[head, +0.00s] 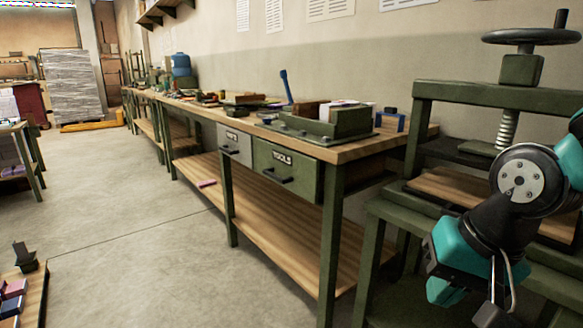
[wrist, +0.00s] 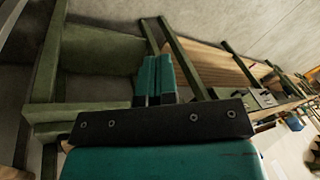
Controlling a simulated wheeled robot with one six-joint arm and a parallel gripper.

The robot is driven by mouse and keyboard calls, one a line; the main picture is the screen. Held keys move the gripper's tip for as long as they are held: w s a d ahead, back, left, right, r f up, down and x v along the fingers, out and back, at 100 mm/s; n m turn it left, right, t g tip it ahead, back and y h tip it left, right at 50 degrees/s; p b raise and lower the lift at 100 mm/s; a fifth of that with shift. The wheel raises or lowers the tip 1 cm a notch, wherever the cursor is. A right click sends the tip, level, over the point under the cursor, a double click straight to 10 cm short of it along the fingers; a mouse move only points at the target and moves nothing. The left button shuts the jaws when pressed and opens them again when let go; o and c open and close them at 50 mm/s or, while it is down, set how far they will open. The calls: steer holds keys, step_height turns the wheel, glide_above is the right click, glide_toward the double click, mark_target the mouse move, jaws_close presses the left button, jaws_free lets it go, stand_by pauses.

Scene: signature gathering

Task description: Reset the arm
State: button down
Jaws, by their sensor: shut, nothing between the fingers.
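My arm hangs at the right edge of the head view, in front of the green screw press (head: 500,100). Its teal and black wrist is bent downward there, and the fingertips are cut off or hidden in that view. In the wrist view my gripper (wrist: 154,75) shows two teal fingers side by side, shut with nothing between them. The fingers are in front of green frame bars, and no contact shows.
A long workbench (head: 380,150) runs along the wall, with a drawer marked TOOLS (head: 287,172) and several items on top. A pink item (head: 207,183) lies on its lower shelf. A small table (head: 35,285) is at lower left. The concrete floor (head: 130,230) between is clear.

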steer(key=s+a+r+n+g+y+p, duration=0.25)
steer(key=s+a+r+n, duration=0.2)
steer(key=s+n, duration=0.55)
step_height(320, 180, up, 18)
steer(key=p, duration=1.8)
steer(key=shift+w+a+r+h+p, duration=0.25)
steer(key=shift+w+a+h+p, duration=0.15)
steer(key=shift+h, duration=0.05)
